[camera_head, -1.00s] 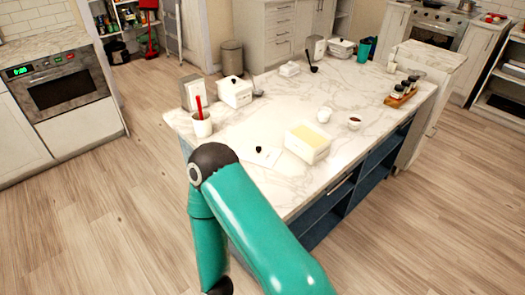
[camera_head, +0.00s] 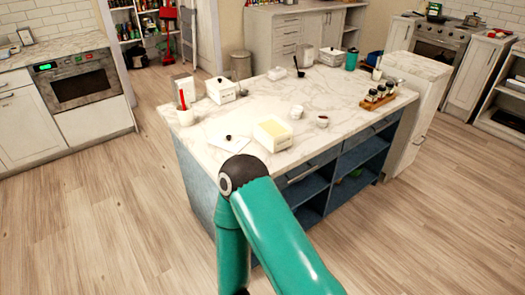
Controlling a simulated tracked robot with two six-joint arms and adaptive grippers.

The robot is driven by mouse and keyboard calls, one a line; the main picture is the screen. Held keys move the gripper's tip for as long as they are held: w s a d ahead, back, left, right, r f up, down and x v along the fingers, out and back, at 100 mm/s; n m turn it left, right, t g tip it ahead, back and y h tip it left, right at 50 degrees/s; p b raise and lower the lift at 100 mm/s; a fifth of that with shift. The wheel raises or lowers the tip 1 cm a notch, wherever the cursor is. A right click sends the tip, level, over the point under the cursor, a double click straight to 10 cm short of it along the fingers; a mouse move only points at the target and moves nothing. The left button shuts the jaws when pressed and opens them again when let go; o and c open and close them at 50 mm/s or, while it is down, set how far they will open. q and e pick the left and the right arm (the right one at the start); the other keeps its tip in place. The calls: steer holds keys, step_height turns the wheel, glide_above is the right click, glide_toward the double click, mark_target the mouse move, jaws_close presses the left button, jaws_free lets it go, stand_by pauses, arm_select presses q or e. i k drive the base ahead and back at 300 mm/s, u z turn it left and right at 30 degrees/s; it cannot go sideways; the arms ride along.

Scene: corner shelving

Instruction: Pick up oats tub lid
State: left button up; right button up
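A flat white lid with a small black knob (camera_head: 230,142) lies on the marble top of the island (camera_head: 215,118), near its front left edge. Just right of it stands an open white tub (camera_head: 272,135) with pale yellow contents. I cannot read any label, so I cannot tell whether these are the oats tub and its lid. One of my teal arms shows at the bottom middle, its dark joint in front of the island's near edge. Neither of my grippers is in view.
A white cup with a red utensil (camera_head: 184,110), a lidded white canister (camera_head: 221,90), small cups (camera_head: 322,121) and a wooden rack of jars (camera_head: 378,96) stand on the island. Open blue shelves (camera_head: 310,188) are below. Wood floor (camera_head: 90,210) is clear at left.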

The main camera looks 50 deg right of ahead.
mark_target(234, 143)
steer(key=z, duration=0.05)
steer(key=k, duration=0.65)
steer(key=z, duration=0.55)
steer(key=i, duration=0.75)
steer(key=z, duration=0.1)
